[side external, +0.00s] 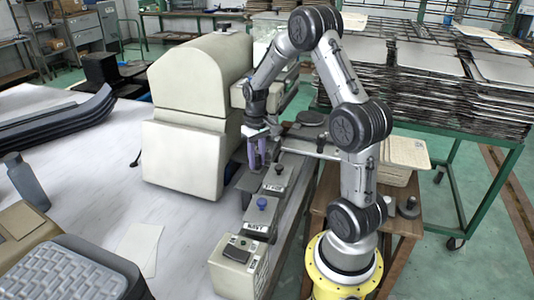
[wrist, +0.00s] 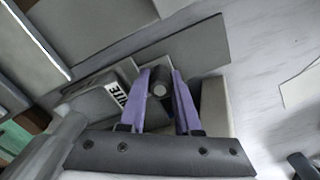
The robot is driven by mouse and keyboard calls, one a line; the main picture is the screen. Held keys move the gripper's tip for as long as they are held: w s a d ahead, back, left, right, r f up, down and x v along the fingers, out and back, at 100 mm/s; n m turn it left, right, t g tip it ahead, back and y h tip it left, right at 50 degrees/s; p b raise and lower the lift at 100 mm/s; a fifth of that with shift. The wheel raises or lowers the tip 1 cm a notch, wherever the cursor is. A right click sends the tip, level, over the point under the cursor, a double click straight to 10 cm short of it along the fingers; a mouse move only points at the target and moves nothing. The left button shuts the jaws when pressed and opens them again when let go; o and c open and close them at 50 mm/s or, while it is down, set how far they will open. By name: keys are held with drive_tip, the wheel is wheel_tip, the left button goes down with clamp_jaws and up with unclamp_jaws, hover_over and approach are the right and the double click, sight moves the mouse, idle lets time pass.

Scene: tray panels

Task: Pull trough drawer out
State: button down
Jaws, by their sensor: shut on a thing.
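A row of grey drawers or panels with knobs and labels runs along the table edge in the side view; the front one (side external: 257,217) has a blue knob (side external: 262,203) and a label that seems to read NAVY. A dark knob (side external: 279,168) stands on the one behind it. My gripper (side external: 258,165) points down at the far part of this row, with purple fingers. In the wrist view my gripper (wrist: 159,88) is shut on a dark round knob (wrist: 160,90) with a paler end. A partly hidden label (wrist: 117,94) ending in ITE is beside it. I cannot tell which piece is the trough drawer.
A large cream machine (side external: 195,100) stands close to the left of my gripper. A beige box (side external: 237,258) is at the near end of the row. Black trays (side external: 50,125) and a grey bottle (side external: 28,183) are at left. White table (side external: 100,165) between is mostly clear.

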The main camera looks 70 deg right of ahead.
drive_tip(key=shift+a, duration=2.95)
drive_tip(key=shift+w+a, duration=0.1)
drive_tip(key=shift+a, duration=2.45)
drive_tip(key=c, duration=0.7)
unclamp_jaws()
drive_tip(key=shift+r, duration=0.15)
wheel_tip(320, 180, up, 7)
drive_tip(key=shift+f, duration=0.15)
